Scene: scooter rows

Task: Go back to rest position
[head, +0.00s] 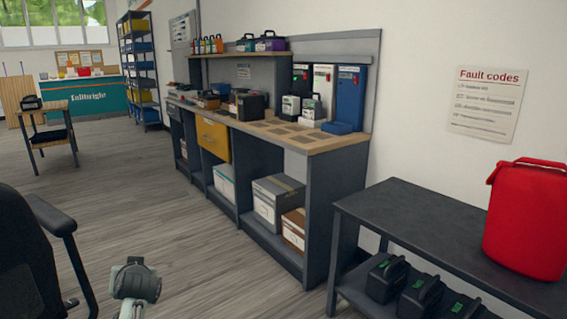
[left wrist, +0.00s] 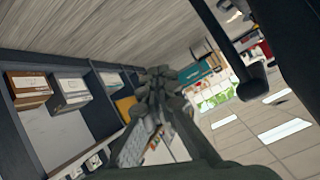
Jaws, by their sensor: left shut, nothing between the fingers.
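My left gripper (head: 136,272) shows at the bottom left of the head view, over the floor and apart from the furniture. In the left wrist view the left gripper (left wrist: 159,78) has its fingers together, with nothing between them. My right gripper is in neither view.
A black office chair (head: 30,245) stands close, left of my left gripper. A workbench (head: 300,142) with battery packs and boxes runs along the wall. A dark table (head: 425,220) with a red bag (head: 527,222) is at the right. The floor (head: 165,205) between chair and workbench is clear.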

